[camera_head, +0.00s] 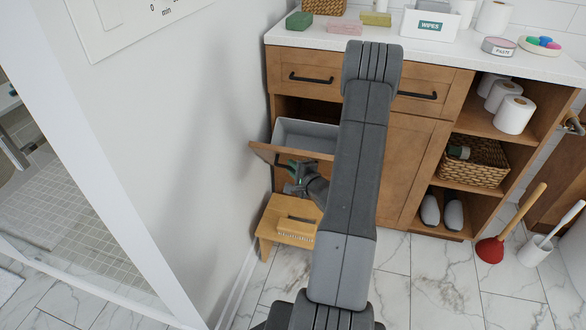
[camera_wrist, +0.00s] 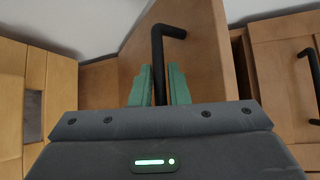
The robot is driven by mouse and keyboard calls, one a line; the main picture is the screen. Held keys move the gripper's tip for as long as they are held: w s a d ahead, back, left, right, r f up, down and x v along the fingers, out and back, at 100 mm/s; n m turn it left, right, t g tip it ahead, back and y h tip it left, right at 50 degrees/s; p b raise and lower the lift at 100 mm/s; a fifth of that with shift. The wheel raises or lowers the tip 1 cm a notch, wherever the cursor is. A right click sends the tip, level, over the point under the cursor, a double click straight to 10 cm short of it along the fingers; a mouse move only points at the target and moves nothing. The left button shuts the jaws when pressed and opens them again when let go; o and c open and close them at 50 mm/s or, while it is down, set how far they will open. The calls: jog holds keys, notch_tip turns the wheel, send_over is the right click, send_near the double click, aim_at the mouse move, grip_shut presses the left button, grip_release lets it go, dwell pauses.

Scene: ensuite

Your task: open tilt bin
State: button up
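The tilt bin stands tilted out of the wooden cabinet, with its grey inner bin (camera_head: 307,132) showing behind the top edge of the wooden front panel (camera_head: 262,150). The inner bin looks empty where I can see into it. My gripper (camera_head: 292,165) is at the outer face of the panel. In the wrist view, the green fingers (camera_wrist: 159,88) lie on both sides of the black bar handle (camera_wrist: 157,58) and look closed on it. The panel also fills the middle of the wrist view (camera_wrist: 200,50). My arm hides the bin's right side in the head view.
A white wall (camera_head: 200,130) is close on the left. A red plunger (camera_head: 490,250) and a toilet brush (camera_head: 535,250) stand at the right. Marble floor is clear in front.

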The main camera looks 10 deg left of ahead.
grip_shut()
jog(key=shift+w+r+b, duration=0.35)
jog(key=shift+w+r, duration=0.5)
jog(key=shift+w, duration=0.1)
jog(key=shift+o, duration=1.1)
grip_release()
